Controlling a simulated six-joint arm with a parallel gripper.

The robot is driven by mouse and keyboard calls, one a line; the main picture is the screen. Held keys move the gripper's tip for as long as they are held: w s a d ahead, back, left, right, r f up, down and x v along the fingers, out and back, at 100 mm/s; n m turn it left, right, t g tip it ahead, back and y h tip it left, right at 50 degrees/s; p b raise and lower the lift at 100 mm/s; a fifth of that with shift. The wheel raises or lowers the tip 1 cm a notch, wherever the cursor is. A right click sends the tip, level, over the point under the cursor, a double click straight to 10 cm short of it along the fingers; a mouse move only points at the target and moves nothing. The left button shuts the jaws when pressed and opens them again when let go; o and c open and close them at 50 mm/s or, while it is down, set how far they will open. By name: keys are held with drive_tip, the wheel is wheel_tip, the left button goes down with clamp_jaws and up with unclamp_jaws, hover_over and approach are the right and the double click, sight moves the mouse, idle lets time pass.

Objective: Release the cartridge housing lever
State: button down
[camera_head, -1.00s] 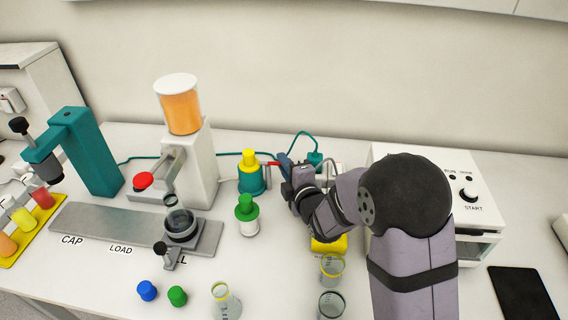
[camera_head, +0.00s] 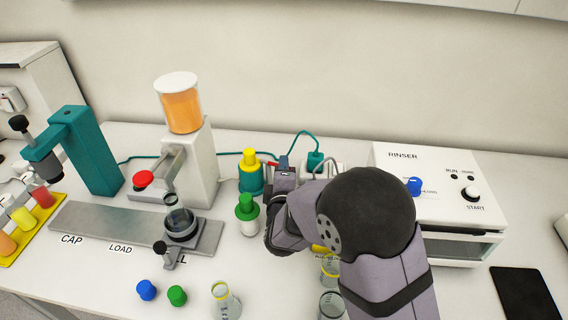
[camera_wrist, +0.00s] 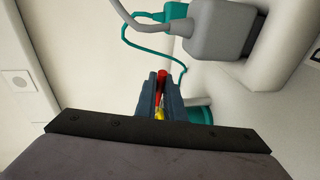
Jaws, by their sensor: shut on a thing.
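The cartridge housing (camera_head: 251,186) is a teal cylinder with a yellow top (camera_head: 250,158), standing right of the white dispenser in the head view. A red lever (camera_head: 272,164) shows at its right side, partly hidden by my gripper. My gripper (camera_head: 283,162) is at that lever. In the wrist view its blue-grey fingers are shut on the red lever (camera_wrist: 161,77), and a yellow part (camera_wrist: 159,113) shows between them. A teal part, seemingly the housing (camera_wrist: 201,114), shows just right of the fingers.
A green-capped bottle (camera_head: 247,214) stands in front of the housing, close to my arm. A teal cable and plug (camera_head: 315,161) lie behind my gripper. The white rinser (camera_head: 440,190) is at right; glass beakers (camera_head: 331,303) stand in front, partly covered by my arm.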

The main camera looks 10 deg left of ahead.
drive_tip(key=shift+r, duration=0.1)
idle(0.3)
drive_tip(key=c, duration=1.8)
unclamp_jaws()
drive_tip(key=shift+c, duration=0.2)
drive_tip(key=shift+s, duration=0.1)
drive_tip(key=a+b+v, duration=0.1)
drive_tip(key=v, duration=0.6)
drive_tip(key=shift+d, duration=0.4)
drive_tip(key=shift+s, duration=0.15)
